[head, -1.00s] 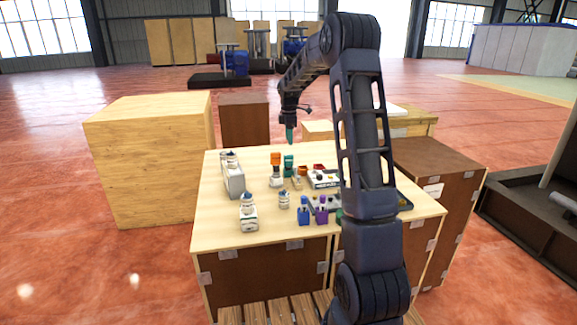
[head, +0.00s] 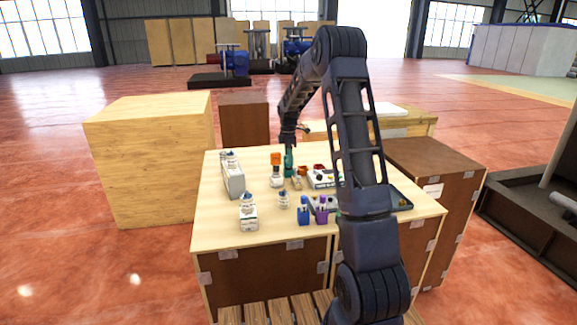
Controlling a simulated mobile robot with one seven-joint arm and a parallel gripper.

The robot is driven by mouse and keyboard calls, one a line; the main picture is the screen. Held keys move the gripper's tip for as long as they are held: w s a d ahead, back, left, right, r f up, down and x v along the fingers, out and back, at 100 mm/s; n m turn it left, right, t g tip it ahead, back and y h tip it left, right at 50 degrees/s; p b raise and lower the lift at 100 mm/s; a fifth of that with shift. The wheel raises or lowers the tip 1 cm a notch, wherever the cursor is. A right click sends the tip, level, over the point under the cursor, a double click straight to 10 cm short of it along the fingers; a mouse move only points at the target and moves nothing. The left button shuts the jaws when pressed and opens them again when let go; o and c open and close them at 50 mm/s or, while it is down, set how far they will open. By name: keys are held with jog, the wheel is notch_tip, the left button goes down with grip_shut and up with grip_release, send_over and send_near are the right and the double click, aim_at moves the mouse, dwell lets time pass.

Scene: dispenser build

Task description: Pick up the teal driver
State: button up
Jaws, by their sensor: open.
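The teal driver (head: 288,170) stands upright on the far middle part of the light wooden table (head: 225,225). My gripper (head: 289,152) points down directly above it, its tip at or just over the driver's top. The fingers are open, but they are too small here to tell whether they stand around the driver or only above it. The driver's upper part merges with the fingertips in this view.
An orange-topped driver (head: 275,162) stands close on the left. A white block-shaped device (head: 233,178) stands farther left. A white tray with small parts (head: 323,179) is on the right. Blue (head: 304,211) and purple (head: 321,211) items stand near the front.

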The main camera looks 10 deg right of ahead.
aim_at(288, 165)
notch_tip(288, 165, down, 3)
jog(key=shift+r, duration=0.1)
grip_shut()
